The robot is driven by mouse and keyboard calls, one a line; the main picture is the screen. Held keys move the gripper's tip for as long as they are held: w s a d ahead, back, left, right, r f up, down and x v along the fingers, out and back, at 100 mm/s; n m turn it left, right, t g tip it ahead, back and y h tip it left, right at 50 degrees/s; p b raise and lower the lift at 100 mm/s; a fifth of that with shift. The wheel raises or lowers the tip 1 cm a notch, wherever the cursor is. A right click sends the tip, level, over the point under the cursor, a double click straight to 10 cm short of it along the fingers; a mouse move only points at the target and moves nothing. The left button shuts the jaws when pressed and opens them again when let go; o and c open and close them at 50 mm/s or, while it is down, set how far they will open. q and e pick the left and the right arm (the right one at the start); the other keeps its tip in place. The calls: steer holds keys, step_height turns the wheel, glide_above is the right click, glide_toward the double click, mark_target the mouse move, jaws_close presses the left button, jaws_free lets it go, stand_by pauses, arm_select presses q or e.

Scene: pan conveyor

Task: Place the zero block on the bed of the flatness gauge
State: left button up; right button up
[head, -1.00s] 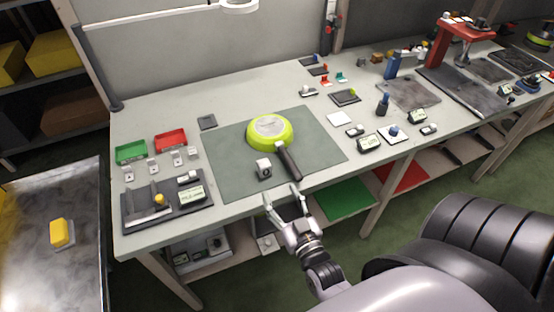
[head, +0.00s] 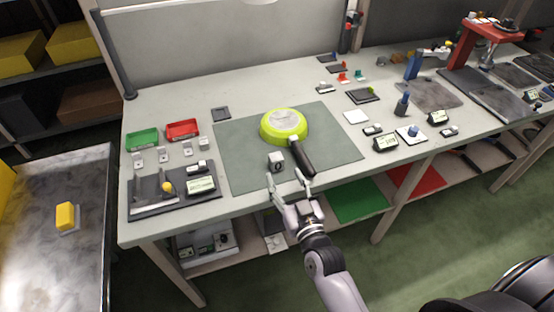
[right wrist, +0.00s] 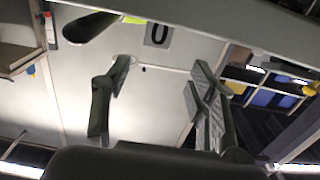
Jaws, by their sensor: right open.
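The zero block (head: 276,161) is a small pale block on the grey-green mat, next to the handle of a lime-green pan (head: 285,124). In the right wrist view the block (right wrist: 158,33) shows a dark 0 on its face. My right gripper (head: 287,177) is open and empty at the mat's front edge, just short of the block. In the right wrist view the fingers (right wrist: 158,75) are spread wide, with the block beyond them. The flatness gauge (head: 150,207) appears to be the dark plate at the table's front left, with a yellow knob and a display. My left gripper is not seen.
Green (head: 142,139) and red (head: 183,129) trays stand behind the gauge, with several small blocks before them. The pan's dark handle (head: 302,160) lies close right of the block. The mat (head: 236,160) is clear between block and gauge.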

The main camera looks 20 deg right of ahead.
mark_target(278, 160)
steer(key=w, duration=0.8)
steer(key=shift+d+f+p, duration=0.2)
steer(key=shift+f+p, duration=0.2)
steer(key=shift+s, duration=0.1)
steer(key=shift+c, duration=0.5)
jaws_close()
steer(key=shift+r, duration=0.15)
